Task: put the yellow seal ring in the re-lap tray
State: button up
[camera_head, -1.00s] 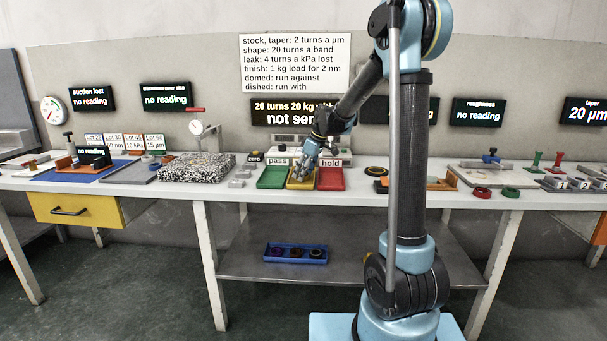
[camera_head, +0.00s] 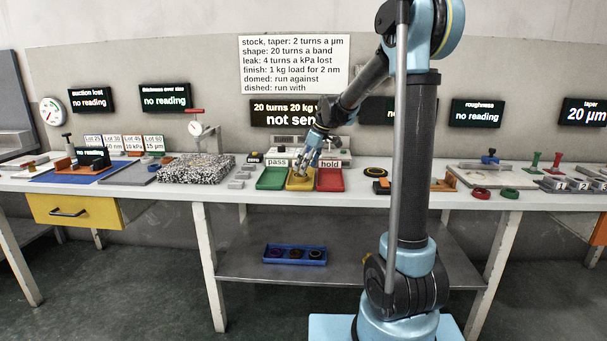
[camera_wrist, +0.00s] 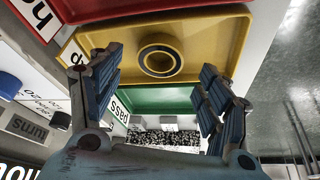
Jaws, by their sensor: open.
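The yellow seal ring (camera_wrist: 142,62) lies flat in the yellow tray (camera_wrist: 215,45) in the wrist view; its inner part is dark. The yellow tray also shows in the head view (camera_head: 299,186), between the green and red trays, and its label is mostly hidden there by my gripper (camera_head: 306,164). In the wrist view my gripper (camera_wrist: 160,62) is open, its fingers spread wide on both sides of the ring, with nothing held. The ring appears clear of both fingers. My gripper is above the yellow tray.
The green pass tray (camera_head: 271,179) and the red hold tray (camera_head: 331,180) flank the yellow one. A speckled granite block (camera_head: 197,168) stands to the left. A dark ring (camera_head: 375,171) lies to the right. A blue tray (camera_head: 295,254) with rings sits on the lower shelf.

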jog(key=v, duration=0.8)
jog(key=s+d+f+m, duration=0.1)
jog(key=s+d+m, duration=0.2)
jog(key=s+d, duration=0.55)
jog(key=s+d+f+m+h, duration=0.1)
jog(key=s+d+f+m, duration=0.2)
jog(key=s+f, duration=0.3)
jog(key=s+d+f+m+h, duration=0.1)
jog(key=s+d+f+m, duration=0.2)
jog(key=s, duration=1.1)
jog(key=s+d+f+m+h, duration=0.2)
jog(key=s+d+f, duration=0.3)
jog(key=s+f, duration=0.4)
jog(key=shift+s+m, duration=0.65)
jog(key=shift+m, duration=0.25)
jog(key=shift+w+f, duration=0.15)
jog(key=shift+w, duration=0.35)
